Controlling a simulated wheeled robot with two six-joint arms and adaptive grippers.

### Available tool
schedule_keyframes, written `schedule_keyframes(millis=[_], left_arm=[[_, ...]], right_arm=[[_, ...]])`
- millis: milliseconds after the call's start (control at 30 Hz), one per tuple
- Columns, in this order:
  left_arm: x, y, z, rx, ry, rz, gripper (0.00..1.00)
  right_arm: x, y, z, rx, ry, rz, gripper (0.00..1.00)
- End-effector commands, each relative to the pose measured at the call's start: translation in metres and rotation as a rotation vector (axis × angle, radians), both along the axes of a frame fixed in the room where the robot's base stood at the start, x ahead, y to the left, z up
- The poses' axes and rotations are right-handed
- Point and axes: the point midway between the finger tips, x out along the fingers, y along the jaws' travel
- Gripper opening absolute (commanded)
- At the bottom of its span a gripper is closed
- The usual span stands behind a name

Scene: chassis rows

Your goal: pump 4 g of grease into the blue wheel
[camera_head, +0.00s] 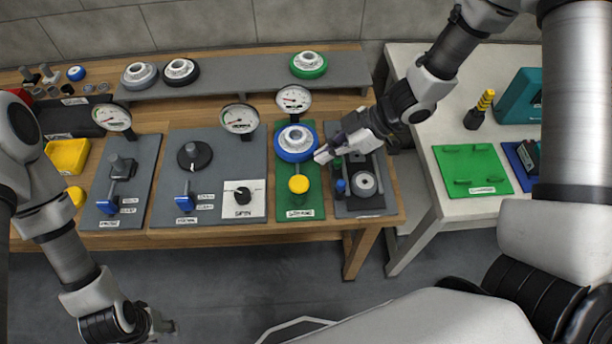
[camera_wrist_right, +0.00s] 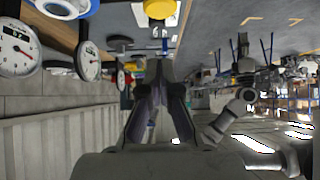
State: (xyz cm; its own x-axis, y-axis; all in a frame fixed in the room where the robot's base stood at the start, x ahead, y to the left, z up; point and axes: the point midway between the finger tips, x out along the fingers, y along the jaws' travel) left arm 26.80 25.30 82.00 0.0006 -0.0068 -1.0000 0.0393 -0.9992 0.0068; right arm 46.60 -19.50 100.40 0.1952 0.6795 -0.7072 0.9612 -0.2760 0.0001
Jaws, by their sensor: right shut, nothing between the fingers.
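The blue wheel (camera_head: 296,142) has a pale hub and lies on the green grease pump plate (camera_head: 312,207), behind a yellow knob (camera_head: 299,184). A white dial gauge (camera_head: 293,99) stands behind the wheel. My right gripper (camera_head: 321,156) is shut and empty just right of the blue wheel; I cannot tell whether it touches the rim. In the right wrist view its fingers (camera_wrist_right: 160,72) meet, with the yellow knob (camera_wrist_right: 160,8) and part of the wheel (camera_wrist_right: 62,8) at the top edge. My left gripper (camera_head: 163,325) hangs low before the bench, its jaws unclear.
Grey plates with blue handles, gauges (camera_head: 239,118) and a switch card (camera_head: 243,199) fill the bench to the left. A shelf behind holds a green wheel (camera_head: 309,64) and other wheels. A dark fixture plate (camera_head: 375,208) lies right. A white table (camera_head: 432,128) stands further right.

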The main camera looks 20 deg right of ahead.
Motion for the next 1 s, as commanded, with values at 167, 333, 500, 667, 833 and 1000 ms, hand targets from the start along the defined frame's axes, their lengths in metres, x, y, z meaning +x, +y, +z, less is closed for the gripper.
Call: schedule_keyframes(millis=[167, 333, 500, 667, 833, 1000], left_arm=[[0.000, 0.000, -0.005, 0.000, 0.000, 0.000, 0.40], [0.000, 0.000, 0.002, 0.000, -0.001, 0.000, 0.40], [0.000, 0.000, 0.007, 0.000, -0.001, 0.000, 0.40], [0.000, 0.000, 0.006, 0.000, 0.000, 0.000, 0.40], [0.000, 0.000, 0.006, 0.000, 0.000, 0.000, 0.40], [0.000, 0.000, -0.004, 0.000, -0.001, 0.000, 0.40]], right_arm=[[0.007, 0.028, -0.030, -0.004, 0.003, 0.004, 0.00], [0.011, 0.041, -0.056, 0.000, 0.004, -0.002, 0.00], [0.011, 0.041, -0.077, 0.000, 0.001, -0.001, 0.00], [0.012, 0.041, -0.082, 0.001, -0.002, 0.000, 0.00], [0.012, 0.041, -0.082, 0.001, -0.002, 0.000, 0.00], [0.011, 0.041, -0.097, 0.000, 0.000, 0.000, 0.00]])
